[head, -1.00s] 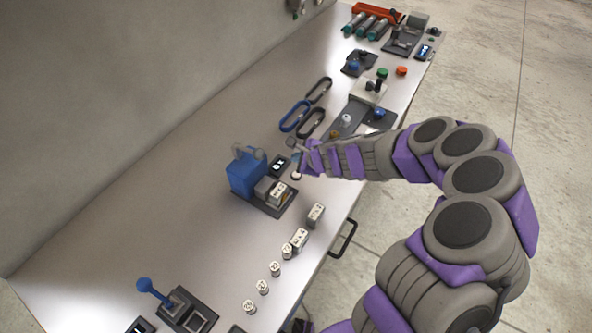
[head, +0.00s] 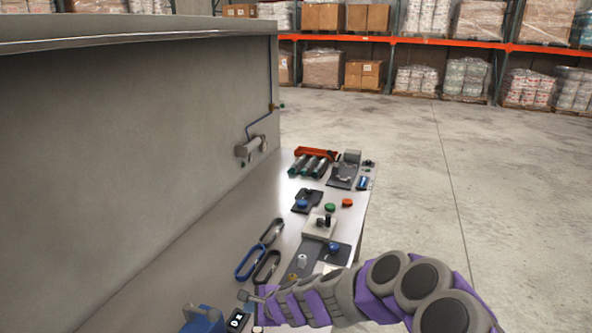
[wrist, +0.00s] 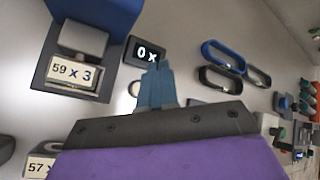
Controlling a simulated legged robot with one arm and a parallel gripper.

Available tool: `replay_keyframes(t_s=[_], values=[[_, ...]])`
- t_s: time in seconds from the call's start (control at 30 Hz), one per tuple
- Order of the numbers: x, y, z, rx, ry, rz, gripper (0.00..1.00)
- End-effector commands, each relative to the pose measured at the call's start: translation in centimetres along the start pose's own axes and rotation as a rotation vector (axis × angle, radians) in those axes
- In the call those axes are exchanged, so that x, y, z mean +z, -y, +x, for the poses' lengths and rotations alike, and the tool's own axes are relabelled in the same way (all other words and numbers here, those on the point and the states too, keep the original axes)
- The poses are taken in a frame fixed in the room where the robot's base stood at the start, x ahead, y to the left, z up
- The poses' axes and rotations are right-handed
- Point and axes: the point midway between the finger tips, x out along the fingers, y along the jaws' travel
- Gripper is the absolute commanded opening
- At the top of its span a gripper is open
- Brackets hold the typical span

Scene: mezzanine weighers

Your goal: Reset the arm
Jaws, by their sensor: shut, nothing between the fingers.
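My gripper (wrist: 157,72) shows in the wrist view with its blue-grey fingers together and nothing between them. It is over the bench, close to a small black display (wrist: 146,52) whose visible part reads "0 x". In the head view my purple and grey arm reaches in from the lower right over the bench's right edge. Its end is at the bottom, beside the same display (head: 237,320); the fingertips are hard to make out there.
Blue and black loops (head: 247,262) lie on the bench (head: 215,245) beyond my arm. Past them are a device with a white block (head: 319,227), red and green knobs, and an orange rack (head: 317,153). A grey wall (head: 130,160) bounds the left. Open floor lies right.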

Motion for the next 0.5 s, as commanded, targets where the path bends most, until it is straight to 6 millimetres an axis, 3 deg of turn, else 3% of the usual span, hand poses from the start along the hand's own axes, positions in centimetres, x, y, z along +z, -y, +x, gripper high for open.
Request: replay_keyframes(t_s=[0.1, 0.23, 0.37, 0.5], values=[[3.9, 0.9, -4.0, 0.011, 0.085, -0.183, 0.00], [7.6, 0.0, -9.1, 0.056, 0.166, -0.426, 0.00], [9.3, -2.4, -13.9, 0.133, 0.206, -0.654, 0.00], [9.3, -6.0, -19.0, 0.248, 0.210, -0.874, 0.00]])
